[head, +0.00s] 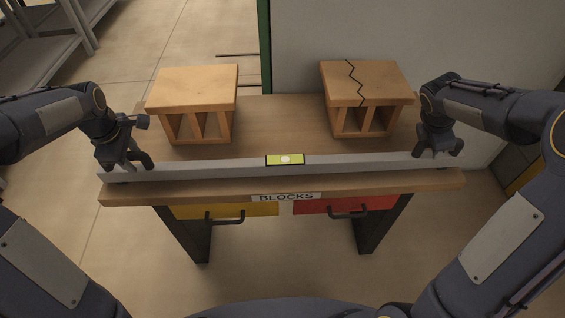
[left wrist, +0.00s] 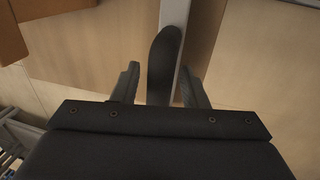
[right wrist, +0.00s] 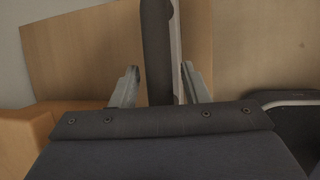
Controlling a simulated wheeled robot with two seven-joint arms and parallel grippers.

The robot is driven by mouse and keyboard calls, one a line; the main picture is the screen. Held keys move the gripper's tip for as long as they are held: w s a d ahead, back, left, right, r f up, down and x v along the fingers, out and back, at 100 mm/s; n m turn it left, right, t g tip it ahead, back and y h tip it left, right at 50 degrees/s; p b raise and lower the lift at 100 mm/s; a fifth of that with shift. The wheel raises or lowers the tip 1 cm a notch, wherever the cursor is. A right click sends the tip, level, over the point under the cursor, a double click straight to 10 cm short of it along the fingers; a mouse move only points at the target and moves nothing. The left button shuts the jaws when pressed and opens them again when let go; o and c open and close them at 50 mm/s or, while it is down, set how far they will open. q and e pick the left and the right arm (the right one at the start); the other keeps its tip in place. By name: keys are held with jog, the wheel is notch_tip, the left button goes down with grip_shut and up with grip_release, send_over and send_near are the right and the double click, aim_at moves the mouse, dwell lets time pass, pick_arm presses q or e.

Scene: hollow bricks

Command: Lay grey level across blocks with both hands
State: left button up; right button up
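The long grey level (head: 220,164) with a yellow-green vial lies along the table's front edge, in front of both blocks. The left block (head: 195,88) is plain light wood with a hollow underside. The right block (head: 372,82) is browner, with a jagged black crack line across its top. My left gripper (head: 124,163) is at the level's left end, its fingers apart around a dark grip (left wrist: 163,65) with a visible gap. My right gripper (head: 437,148) is at the right end, its fingers also apart around a dark grip (right wrist: 156,55). Neither gripper appears to press on it.
The wooden table (head: 278,118) has a front labelled BLOCKS, with a yellow drawer (head: 240,210) and a red drawer (head: 372,203). Bare tabletop lies between the blocks. A pale wall (head: 440,40) stands behind on the right, and shelving (head: 45,50) stands at far left.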

pick_arm(q)
grip_shut()
pick_arm(e)
grip_shut()
pick_arm(q)
jog(key=shift+r, duration=0.15)
pick_arm(e)
jog(key=shift+r, duration=0.15)
dwell(0.6)
